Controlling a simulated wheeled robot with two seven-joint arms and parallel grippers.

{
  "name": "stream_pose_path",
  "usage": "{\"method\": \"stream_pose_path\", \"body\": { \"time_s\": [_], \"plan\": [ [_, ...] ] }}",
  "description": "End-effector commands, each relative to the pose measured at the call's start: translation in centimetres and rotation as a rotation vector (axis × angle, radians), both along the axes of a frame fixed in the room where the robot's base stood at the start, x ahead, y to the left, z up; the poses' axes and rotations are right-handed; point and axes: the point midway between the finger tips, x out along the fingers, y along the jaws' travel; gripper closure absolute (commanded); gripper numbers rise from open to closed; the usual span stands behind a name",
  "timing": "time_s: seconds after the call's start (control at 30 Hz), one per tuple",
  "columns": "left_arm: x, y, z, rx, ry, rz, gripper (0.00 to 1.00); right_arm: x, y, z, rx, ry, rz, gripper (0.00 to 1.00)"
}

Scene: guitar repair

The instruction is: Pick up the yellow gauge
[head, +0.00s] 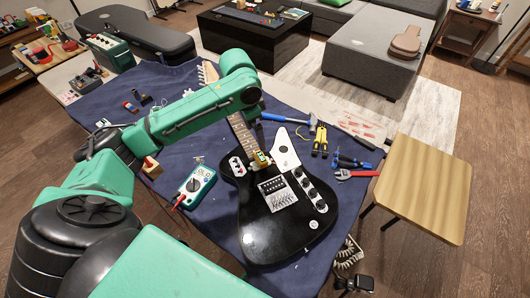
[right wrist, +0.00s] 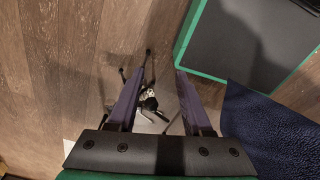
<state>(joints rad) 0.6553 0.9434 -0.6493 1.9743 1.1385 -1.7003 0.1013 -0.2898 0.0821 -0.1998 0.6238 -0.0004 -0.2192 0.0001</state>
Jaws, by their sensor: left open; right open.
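My left arm reaches across the table in the head view. My left gripper (head: 259,138) points down just above the gauge and is open. Its fingers are small and partly hidden by the wrist, and I cannot tell whether they touch the gauge. My right gripper (right wrist: 153,75) is open and empty in the right wrist view, above the wooden floor, away from the guitar.
A multimeter (head: 195,186) lies left of the guitar. A wooden stool (head: 425,190) stands at the right. A coiled cable (head: 348,253) hangs near the front edge.

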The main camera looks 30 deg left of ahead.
Motion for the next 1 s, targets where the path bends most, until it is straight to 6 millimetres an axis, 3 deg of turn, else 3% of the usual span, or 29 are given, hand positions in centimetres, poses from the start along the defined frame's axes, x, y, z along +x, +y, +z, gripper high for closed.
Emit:
{"method": "stream_pose_path", "body": {
  "time_s": [0.1,0.27,0.6,0.83,0.87,1.0],
  "plan": [
    [0.2,-0.4,-3.2,-0.001,0.007,-0.002,0.00,-0.7,0.0,0.5,-0.001,0.010,0.000,0.50],
    [0.7,-0.7,-6.5,-0.001,0.001,-0.002,0.00,-2.1,-0.1,0.7,-0.002,0.033,-0.001,0.50],
    [1.3,-1.2,-12.0,-0.002,0.000,-0.003,0.00,-0.6,0.0,1.9,0.000,0.010,-0.001,0.50],
    [1.4,-1.2,-12.6,0.000,-0.004,-0.004,0.00,-0.7,0.1,1.8,0.001,0.010,-0.001,0.50],
    [1.4,-1.2,-12.6,-0.001,-0.003,-0.004,0.04,-0.7,0.1,1.8,0.002,0.011,-0.001,0.50],
    [1.4,-1.2,-12.5,-0.001,-0.003,-0.004,0.57,-0.8,0.2,1.8,0.003,0.012,-0.002,0.50]
  ]
}}
